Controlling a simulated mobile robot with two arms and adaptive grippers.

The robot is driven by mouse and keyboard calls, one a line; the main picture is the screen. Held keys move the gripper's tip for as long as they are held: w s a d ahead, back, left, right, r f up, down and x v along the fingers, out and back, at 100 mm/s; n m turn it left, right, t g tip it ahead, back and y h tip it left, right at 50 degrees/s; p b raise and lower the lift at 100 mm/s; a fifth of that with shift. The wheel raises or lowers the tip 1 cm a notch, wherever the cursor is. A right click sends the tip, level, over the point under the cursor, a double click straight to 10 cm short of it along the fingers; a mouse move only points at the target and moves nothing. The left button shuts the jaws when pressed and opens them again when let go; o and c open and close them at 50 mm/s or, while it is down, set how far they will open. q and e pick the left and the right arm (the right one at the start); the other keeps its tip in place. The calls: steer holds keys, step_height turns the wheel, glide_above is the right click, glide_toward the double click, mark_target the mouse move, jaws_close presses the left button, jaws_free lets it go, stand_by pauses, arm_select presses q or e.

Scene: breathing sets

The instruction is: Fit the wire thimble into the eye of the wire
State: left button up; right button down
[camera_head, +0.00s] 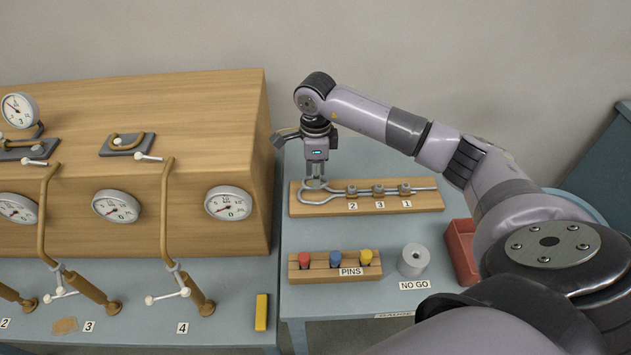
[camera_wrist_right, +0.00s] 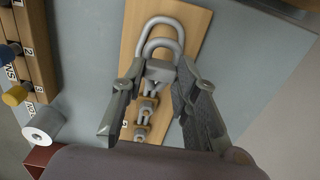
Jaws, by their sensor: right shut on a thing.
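The wire (camera_head: 425,189) lies along a wooden board (camera_head: 300,209), with its eye (camera_head: 320,200) at the left end. In the right wrist view the eye shows as a grey outer loop (camera_wrist_right: 161,19) on the board. My right gripper (camera_head: 316,181) points down over the eye and is shut on the wire thimble (camera_wrist_right: 160,44), a smaller grey U inside the outline of the loop. The rounded end of the thimble points the same way as the loop's end. I cannot tell whether it touches the wire or hovers above it. My left gripper is not in view.
Several clamps (camera_head: 378,190) sit along the wire. In front are a pin rack (camera_head: 335,272), a grey cylinder (camera_head: 414,260) at the NO GO label, and a red tray (camera_head: 461,246). A wooden cabinet with gauges (camera_head: 220,120) stands close on the left.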

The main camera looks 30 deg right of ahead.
step_height(320, 180, down, 4)
steer(key=shift+r+p, duration=0.2)
steer(key=shift+p, duration=0.25)
steer(key=shift+f, duration=0.4)
steer(key=shift+f, duration=0.1)
steer(key=c, duration=1.2)
jaws_free()
steer(key=shift+c, duration=0.2)
